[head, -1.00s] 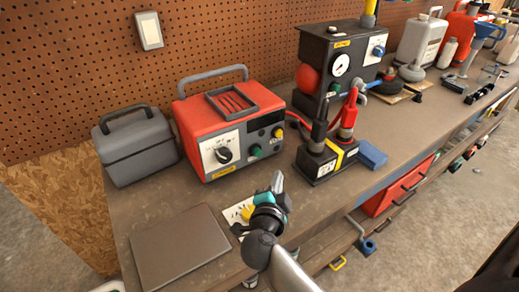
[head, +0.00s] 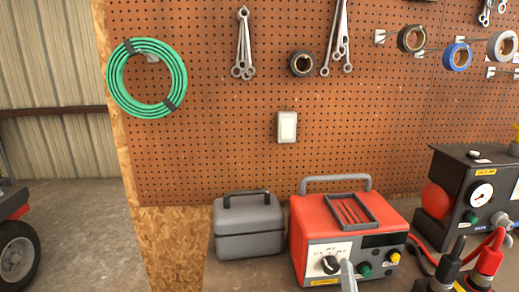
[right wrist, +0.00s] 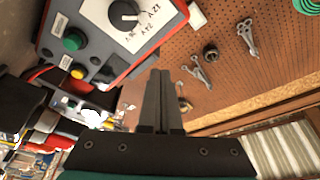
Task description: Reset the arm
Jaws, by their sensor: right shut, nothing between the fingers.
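My right gripper (head: 347,274) shows only as grey fingertips at the bottom edge of the head view, in front of the red unit's dial. In the right wrist view its two dark fingers (right wrist: 160,102) are together, with nothing between them. The red unit (head: 310,220) has a grey handle, a black dial, and green and yellow buttons. Its front panel (right wrist: 95,25) appears close at the upper left of the right wrist view. I cannot tell whether the fingers touch it. The rest of my right arm is out of the head view. My left gripper is not in view.
A grey case (head: 250,228) stands left of the red unit. A black unit with a gauge (head: 450,180) and red-handled clamps (head: 488,262) are at right. The pegboard (head: 220,120) behind holds a green hose (head: 118,88), wrenches and tape rolls.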

